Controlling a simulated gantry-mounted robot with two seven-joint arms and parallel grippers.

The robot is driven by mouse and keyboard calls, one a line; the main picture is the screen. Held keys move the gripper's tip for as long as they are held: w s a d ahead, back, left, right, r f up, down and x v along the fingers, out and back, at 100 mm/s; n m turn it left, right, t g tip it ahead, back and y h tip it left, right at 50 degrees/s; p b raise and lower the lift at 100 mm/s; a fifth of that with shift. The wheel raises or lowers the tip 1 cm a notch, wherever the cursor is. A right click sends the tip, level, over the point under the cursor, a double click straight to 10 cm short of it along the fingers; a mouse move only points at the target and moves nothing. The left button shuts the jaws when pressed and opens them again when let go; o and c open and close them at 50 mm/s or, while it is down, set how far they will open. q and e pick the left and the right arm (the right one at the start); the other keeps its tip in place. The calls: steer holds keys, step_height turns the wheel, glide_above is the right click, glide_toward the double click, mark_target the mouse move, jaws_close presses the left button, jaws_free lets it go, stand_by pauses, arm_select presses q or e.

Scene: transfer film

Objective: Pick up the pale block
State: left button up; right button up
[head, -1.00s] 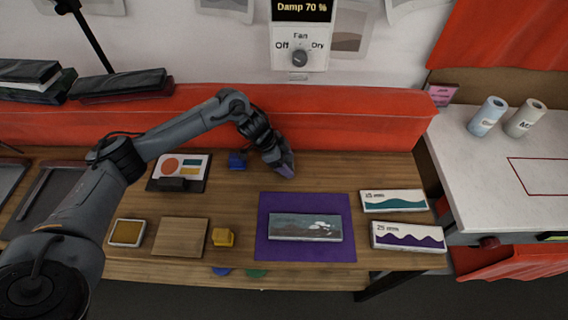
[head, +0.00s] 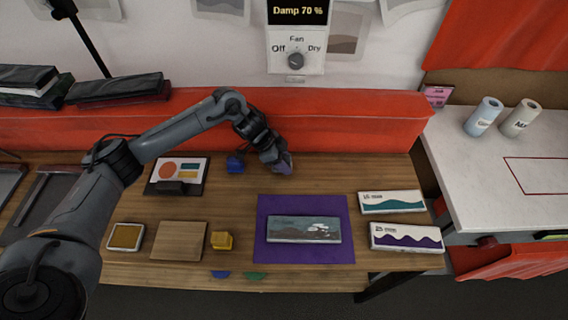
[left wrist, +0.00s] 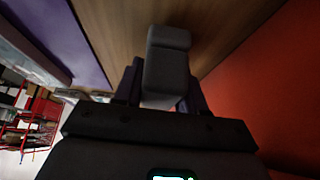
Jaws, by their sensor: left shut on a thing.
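My left gripper (head: 282,166) is over the back middle of the wooden table, near the red back ledge. In the left wrist view my left gripper (left wrist: 162,88) is shut on a block, the pale block (left wrist: 167,58), which looks grey in the shadow there. The block sticks out beyond the fingers, with wooden table top behind it. In the head view the gripper hides most of the block, and I cannot tell how far it is above the table. My right gripper is in neither view.
A blue block (head: 236,164) stands just left of my left gripper. A yellow block (head: 222,240) sits between a wooden square (head: 179,241) and a purple mat (head: 262,252) bearing a grey picture strip (head: 303,229). Two white boxes (head: 391,202) (head: 406,237) lie at right.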

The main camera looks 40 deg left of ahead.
mark_target(287, 157)
arm_select(q)
step_height(287, 157, up, 4)
steer(key=shift+f+p, duration=0.25)
steer(key=shift+p, duration=0.05)
steer(key=w+d+r+p, duration=0.1)
steer(key=d+r, duration=0.5)
steer(key=d, duration=0.5)
steer(key=shift+d+r+p, duration=0.15)
steer(key=shift+d+p, duration=0.15)
steer(key=shift+p, duration=0.05)
steer(key=o, duration=0.4)
steer(key=shift+c, duration=1)
